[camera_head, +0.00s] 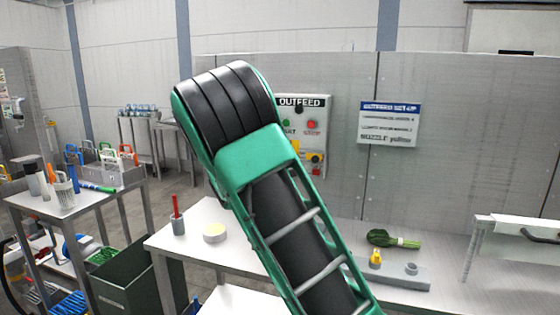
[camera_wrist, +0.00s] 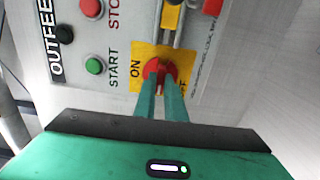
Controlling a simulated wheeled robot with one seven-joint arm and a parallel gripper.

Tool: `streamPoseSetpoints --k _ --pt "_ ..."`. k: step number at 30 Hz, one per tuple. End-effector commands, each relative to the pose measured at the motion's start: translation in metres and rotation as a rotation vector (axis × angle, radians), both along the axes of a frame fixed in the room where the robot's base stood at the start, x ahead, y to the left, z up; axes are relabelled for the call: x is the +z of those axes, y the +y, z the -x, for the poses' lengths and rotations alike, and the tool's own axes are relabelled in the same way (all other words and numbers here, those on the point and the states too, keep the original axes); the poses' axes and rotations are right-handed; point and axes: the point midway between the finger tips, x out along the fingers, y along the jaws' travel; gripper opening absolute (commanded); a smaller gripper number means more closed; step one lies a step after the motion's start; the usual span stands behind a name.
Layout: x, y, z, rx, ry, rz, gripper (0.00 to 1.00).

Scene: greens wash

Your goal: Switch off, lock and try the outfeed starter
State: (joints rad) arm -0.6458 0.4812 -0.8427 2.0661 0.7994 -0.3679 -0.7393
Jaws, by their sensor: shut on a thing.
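The outfeed starter is a grey wall box (camera_head: 318,112) marked OUTFEED, partly hidden behind my arm in the head view. In the wrist view its red rotary knob (camera_wrist: 159,67) sits on a yellow plate (camera_wrist: 140,53) marked ON and, partly covered, OFF. My gripper (camera_wrist: 161,82) is shut on the knob; which mark the knob points to I cannot tell. The green START button (camera_wrist: 95,66) and red STOP button (camera_wrist: 91,8) are beside the plate. A yellow padlock-like piece (camera_head: 375,257) stands on a grey block on the bench. My arm hides the gripper in the head view.
A blue-headed notice (camera_head: 390,123) hangs right of the box. A cart (camera_head: 100,195) stands at left.

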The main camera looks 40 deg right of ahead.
Motion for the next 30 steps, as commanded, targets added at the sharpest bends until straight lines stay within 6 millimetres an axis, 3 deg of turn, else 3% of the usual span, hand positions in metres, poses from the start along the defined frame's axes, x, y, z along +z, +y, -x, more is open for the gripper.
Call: streamPoseSetpoints --k 1,13,14,15,16,25,30 --pt "-0.003 0.007 -0.005 0.017 0.004 -0.002 0.0" --pt "-0.003 0.008 -0.005 0.018 0.009 0.0 0.0" --pt "-0.003 0.008 -0.005 0.018 0.009 0.0 0.17" --pt "-0.003 0.007 -0.005 0.017 0.009 0.0 0.27" --pt "-0.003 0.007 -0.005 0.015 0.009 0.0 0.29" --pt "-0.002 0.004 -0.001 0.007 0.007 0.002 0.29" --pt "-0.002 0.017 0.007 0.009 0.009 0.002 0.29"
